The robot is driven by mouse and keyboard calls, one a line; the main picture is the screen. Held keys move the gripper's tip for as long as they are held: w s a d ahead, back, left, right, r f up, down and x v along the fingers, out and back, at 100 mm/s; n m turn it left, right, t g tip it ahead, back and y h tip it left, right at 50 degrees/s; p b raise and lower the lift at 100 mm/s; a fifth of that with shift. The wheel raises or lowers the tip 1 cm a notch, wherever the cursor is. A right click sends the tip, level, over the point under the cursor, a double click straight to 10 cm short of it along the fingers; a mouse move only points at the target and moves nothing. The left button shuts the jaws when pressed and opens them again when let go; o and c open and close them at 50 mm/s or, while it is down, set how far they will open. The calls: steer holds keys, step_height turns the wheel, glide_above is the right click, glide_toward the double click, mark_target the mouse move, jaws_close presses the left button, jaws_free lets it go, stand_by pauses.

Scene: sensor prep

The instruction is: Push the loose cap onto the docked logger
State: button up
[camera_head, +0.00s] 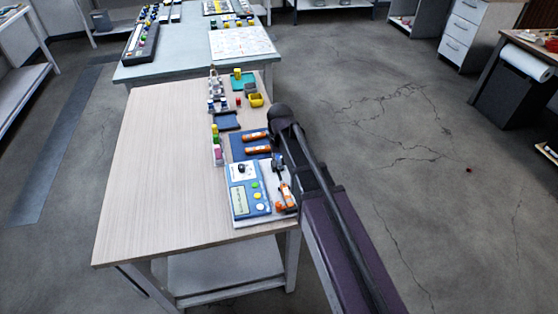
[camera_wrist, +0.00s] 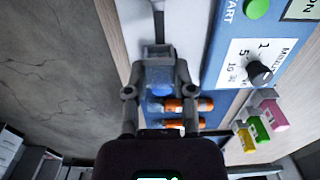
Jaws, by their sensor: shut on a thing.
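My gripper (camera_wrist: 159,68) reaches down over the right side of the small table. In the wrist view its fingers are shut on a grey piece (camera_wrist: 156,50); blue shows between the fingers below it. I cannot tell whether this piece is the loose cap. In the head view my arm partly hides the gripper (camera_head: 278,164). An orange logger (camera_head: 286,197) sits at the right of the blue-and-white control panel (camera_head: 238,203), nearer the head camera than my gripper. I cannot make out a cap on it. A thin dark rod (camera_wrist: 158,22) runs up from the held piece.
Two orange loggers (camera_head: 257,150) lie on a blue mat (camera_head: 237,148) behind the panel. Pink, yellow and green blocks (camera_head: 217,152) stand left of the mat. A blue tray (camera_head: 226,120) and a yellow cup (camera_head: 256,100) are farther back. The table's left half (camera_head: 160,170) is clear.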

mark_target(281, 177)
steer(key=shift+f+b, duration=2.65)
steer(key=shift+f, duration=0.25)
steer(key=shift+s+d, duration=0.2)
steer(key=shift+s, duration=0.4)
steer(key=shift+s+d, duration=0.15)
steer(key=shift+s, duration=0.45)
stand_by(1.8)
jaws_close()
steer(key=o, duration=0.9)
jaws_free()
steer(key=shift+o, duration=1.3)
steer(key=shift+r+p, duration=0.5)
steer(key=shift+r, duration=0.05)
